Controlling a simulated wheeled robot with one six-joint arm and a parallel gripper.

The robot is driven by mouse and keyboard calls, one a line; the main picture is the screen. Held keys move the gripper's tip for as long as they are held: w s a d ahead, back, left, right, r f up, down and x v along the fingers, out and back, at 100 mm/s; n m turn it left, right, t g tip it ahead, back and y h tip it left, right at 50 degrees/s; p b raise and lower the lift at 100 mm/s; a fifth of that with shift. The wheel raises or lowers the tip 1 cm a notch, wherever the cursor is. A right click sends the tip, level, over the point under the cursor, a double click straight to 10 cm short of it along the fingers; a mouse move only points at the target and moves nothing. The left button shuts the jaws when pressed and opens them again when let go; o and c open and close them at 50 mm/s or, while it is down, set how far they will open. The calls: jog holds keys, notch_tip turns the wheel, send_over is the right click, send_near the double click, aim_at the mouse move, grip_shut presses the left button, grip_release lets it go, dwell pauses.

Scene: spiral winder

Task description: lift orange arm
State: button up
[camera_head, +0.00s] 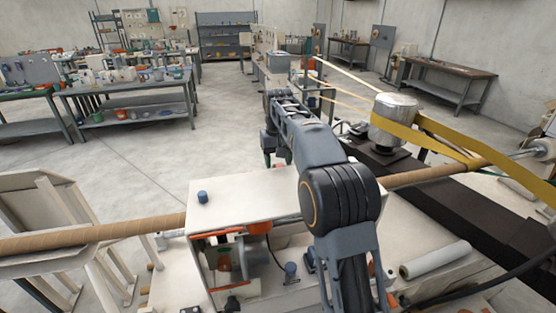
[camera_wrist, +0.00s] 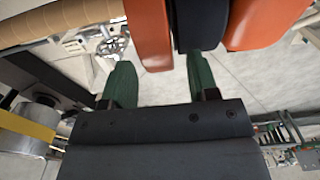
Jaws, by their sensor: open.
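Two orange pieces show at the top of the wrist view, one left of centre (camera_wrist: 149,30) and one to the right (camera_wrist: 265,22). A dark block (camera_wrist: 200,25) sits between them. I cannot tell whether both belong to one orange arm. My gripper (camera_wrist: 158,65) has two green fingers, spread apart with nothing held between them. The left orange piece's lower end lies between the fingertips in the picture; contact cannot be told. In the head view my own arm hides much of the area around my gripper.
A brown tube (camera_head: 110,232) runs across the white machine (camera_head: 240,203). A yellow belt (camera_head: 425,140) passes round a metal drum (camera_head: 395,112) at right. Workbenches (camera_head: 130,88) stand at the back left. Open floor (camera_head: 140,150) lies left of the machine.

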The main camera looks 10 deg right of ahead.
grip_shut()
dwell(0.4)
